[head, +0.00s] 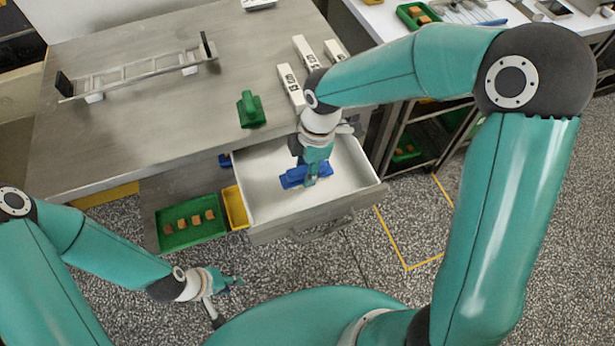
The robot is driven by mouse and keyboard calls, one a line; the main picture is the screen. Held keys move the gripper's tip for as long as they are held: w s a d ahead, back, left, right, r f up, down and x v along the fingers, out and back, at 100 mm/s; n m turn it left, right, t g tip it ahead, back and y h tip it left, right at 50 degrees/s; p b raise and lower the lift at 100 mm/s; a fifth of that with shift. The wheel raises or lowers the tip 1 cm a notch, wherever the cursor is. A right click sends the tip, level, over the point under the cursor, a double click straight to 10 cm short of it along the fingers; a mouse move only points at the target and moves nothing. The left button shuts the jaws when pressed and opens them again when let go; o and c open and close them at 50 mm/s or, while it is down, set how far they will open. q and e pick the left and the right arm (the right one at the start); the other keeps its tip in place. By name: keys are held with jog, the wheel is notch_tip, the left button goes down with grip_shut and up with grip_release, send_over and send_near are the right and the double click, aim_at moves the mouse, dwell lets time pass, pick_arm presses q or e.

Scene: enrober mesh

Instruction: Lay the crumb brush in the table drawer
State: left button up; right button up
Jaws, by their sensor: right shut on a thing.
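The crumb brush (293,179) is blue and shows in the head view within the outline of the open white drawer (262,205). My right gripper (311,178) points down over the drawer and is shut on the brush. The gripper hides part of the brush, and I cannot tell whether the brush touches the drawer floor. The drawer is pulled out from the grey table (150,125). My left gripper (232,282) is low at the left, over the speckled floor and away from the drawer; its fingers are too small to read.
A green object (251,109) stands on the table near the drawer. A metal rack frame (140,74) and several white labelled blocks (291,86) are also on the table. A green tray (178,239) with brown pieces and a yellow bin (235,207) sit left of the drawer.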

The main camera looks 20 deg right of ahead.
jog(key=shift+f, duration=2.35)
jog(key=shift+f, duration=0.1)
jog(key=o, duration=1.2)
jog(key=r, duration=0.4)
jog(key=d+r, duration=0.1)
jog(key=r, duration=0.7)
jog(key=shift+d+r, duration=0.1)
jog(key=shift+d, duration=0.25)
